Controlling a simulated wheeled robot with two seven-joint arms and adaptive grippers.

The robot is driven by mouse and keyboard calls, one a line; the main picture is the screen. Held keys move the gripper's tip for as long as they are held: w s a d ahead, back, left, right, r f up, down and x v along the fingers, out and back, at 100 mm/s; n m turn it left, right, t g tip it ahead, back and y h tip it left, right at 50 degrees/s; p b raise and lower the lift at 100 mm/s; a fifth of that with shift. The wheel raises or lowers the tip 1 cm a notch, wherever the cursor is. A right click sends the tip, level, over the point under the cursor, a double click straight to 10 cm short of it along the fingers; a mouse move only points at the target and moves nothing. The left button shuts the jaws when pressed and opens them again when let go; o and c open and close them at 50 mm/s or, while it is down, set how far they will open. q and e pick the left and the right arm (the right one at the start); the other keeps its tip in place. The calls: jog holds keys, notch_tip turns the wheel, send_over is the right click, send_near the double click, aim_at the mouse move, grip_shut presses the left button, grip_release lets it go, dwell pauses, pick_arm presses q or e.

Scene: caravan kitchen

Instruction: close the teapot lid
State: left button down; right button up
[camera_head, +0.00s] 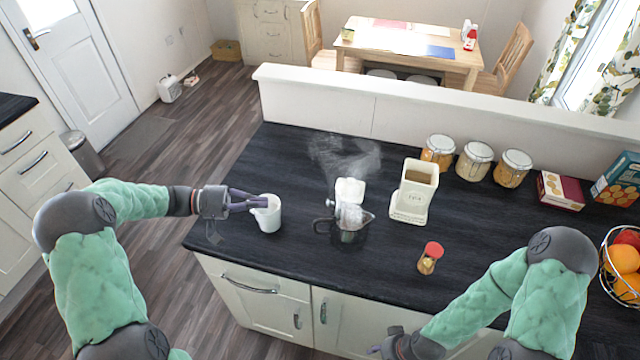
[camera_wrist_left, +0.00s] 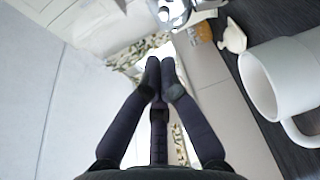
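The mug (camera_wrist_left: 292,75) is to the right there, outside the fingers. My right gripper (camera_head: 376,350) is low at the counter's front, partly hidden and too small to judge.
Several glass jars (camera_head: 474,161), boxes (camera_head: 559,191) and a fruit basket (camera_head: 622,262) are at the right. A low wall (camera_head: 420,112) backs the counter.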

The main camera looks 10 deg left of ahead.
pick_arm(q)
jog(key=b, duration=0.1)
send_near(327, 201)
jog(key=x, duration=0.7)
jog(key=shift+w+f, duration=0.1)
jog(key=shift+f, duration=0.05)
pick_arm(e)
jog(key=shift+w+f, duration=0.25)
jog(key=shift+f, duration=0.4)
jog(key=shift+r, duration=0.15)
pick_arm(q)
jog(key=shift+d+y, duration=0.2)
jog(key=shift+y, duration=0.2)
pick_arm(e)
jog(key=shift+r, duration=0.25)
